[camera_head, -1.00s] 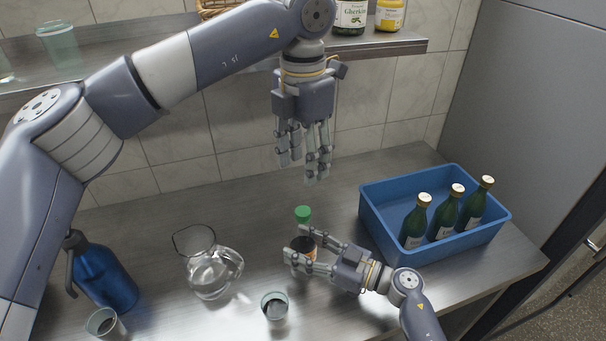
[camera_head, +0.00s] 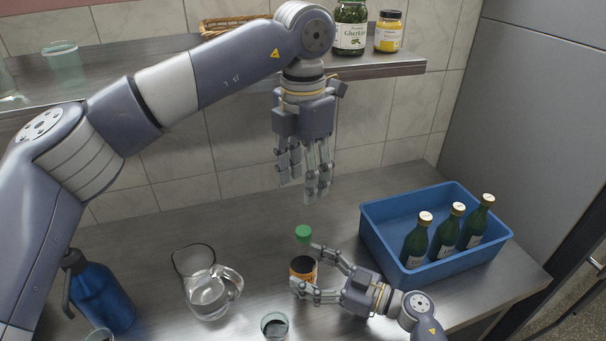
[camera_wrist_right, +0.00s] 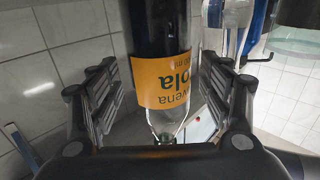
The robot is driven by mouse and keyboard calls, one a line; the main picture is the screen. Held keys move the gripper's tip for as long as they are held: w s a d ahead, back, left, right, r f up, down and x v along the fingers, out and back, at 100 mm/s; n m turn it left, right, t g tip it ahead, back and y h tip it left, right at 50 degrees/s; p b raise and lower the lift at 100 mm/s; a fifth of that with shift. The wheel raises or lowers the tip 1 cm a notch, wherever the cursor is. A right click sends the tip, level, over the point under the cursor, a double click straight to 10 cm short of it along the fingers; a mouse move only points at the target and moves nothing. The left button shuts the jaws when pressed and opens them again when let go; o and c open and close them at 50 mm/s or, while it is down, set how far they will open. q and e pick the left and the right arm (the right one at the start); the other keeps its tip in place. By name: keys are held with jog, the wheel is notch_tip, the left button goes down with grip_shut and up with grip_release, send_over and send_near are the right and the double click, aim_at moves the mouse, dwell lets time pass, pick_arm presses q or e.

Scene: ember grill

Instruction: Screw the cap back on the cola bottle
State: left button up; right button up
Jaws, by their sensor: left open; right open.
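The cola bottle (camera_head: 303,268) stands upright on the steel counter, dark with an orange label. The green cap (camera_head: 303,234) shows at the top of its clear neck; whether it is seated or tight I cannot tell. In the right wrist view the bottle (camera_wrist_right: 163,80) appears upside down. My right gripper (camera_head: 308,270) is open, with fingers on either side of the bottle; in the right wrist view, gaps show between fingers and glass. My left gripper (camera_head: 304,190) is open and empty, pointing down above and behind the cap.
A blue crate (camera_head: 385,225) with green bottles (camera_head: 446,236) stands at right. A glass jug (camera_head: 210,293), a cup of dark liquid (camera_head: 275,325) and a blue flask (camera_head: 100,290) stand left and front. A shelf (camera_head: 380,66) with jars runs behind my left gripper.

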jog(key=v, duration=1)
jog(key=shift+d, duration=0.1)
jog(key=shift+s, duration=0.1)
